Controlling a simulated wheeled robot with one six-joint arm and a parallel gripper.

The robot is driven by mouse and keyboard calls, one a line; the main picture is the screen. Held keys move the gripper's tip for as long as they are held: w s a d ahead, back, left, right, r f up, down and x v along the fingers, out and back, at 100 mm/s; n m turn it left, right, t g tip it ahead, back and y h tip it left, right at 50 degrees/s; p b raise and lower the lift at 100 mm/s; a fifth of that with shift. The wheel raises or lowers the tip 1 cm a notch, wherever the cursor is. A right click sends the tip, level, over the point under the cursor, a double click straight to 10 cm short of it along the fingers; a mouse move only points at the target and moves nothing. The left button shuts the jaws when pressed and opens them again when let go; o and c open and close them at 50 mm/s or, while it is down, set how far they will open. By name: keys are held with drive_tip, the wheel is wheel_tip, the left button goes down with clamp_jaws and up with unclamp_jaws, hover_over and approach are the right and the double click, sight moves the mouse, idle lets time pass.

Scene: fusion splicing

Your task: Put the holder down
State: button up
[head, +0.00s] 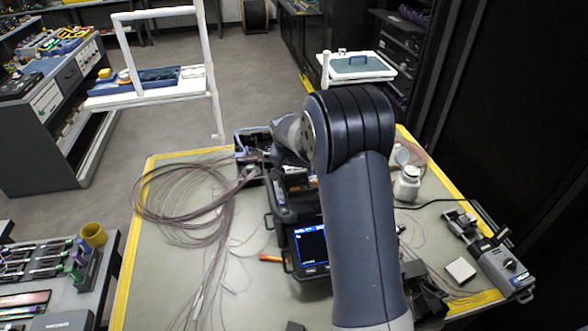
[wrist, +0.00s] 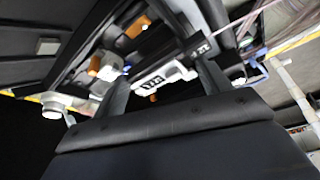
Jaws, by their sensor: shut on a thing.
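My gripper (wrist: 162,82) shows in the wrist view with its two dark fingers on either side of a small pale grey holder (wrist: 165,75). It is shut on the holder. A dark block with white lettering shows beside the right finger. The holder is close to the black fusion splicer (wrist: 75,50); I cannot tell whether they touch. In the head view the splicer (head: 285,212), with a lit blue screen (head: 310,245), stands mid-table, partly covered by my arm. My gripper and the holder are hidden behind my arm there.
Thin fibre cables (head: 175,205) lie coiled on the left of the table (head: 165,290). A black box (head: 250,150) stands behind the splicer. A white bottle (head: 407,183) and a grey device (head: 503,268) are on the right. An orange-handled tool (head: 270,258) lies left of the screen.

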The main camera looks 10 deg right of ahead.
drive_tip(key=o, duration=0.7)
drive_tip(key=shift+s+f, duration=0.15)
drive_tip(key=shift+f, duration=0.2)
drive_tip(key=shift+c, duration=0.2)
drive_tip(key=o, duration=0.4)
drive_tip(key=shift+a+f, duration=0.1)
drive_tip(key=shift+f, duration=0.05)
drive_tip(key=shift+c, duration=0.2)
drive_tip(key=shift+s, duration=0.1)
drive_tip(key=shift+d+r+p, duration=0.2)
drive_tip(key=shift+r+p, duration=0.45)
drive_tip(key=shift+p, duration=0.2)
drive_tip(key=b+v, duration=0.2)
drive_tip(key=v, duration=1)
drive_tip(key=shift+w+r, duration=0.15)
drive_tip(key=shift+w, duration=0.1)
drive_tip(key=shift+a, duration=0.1)
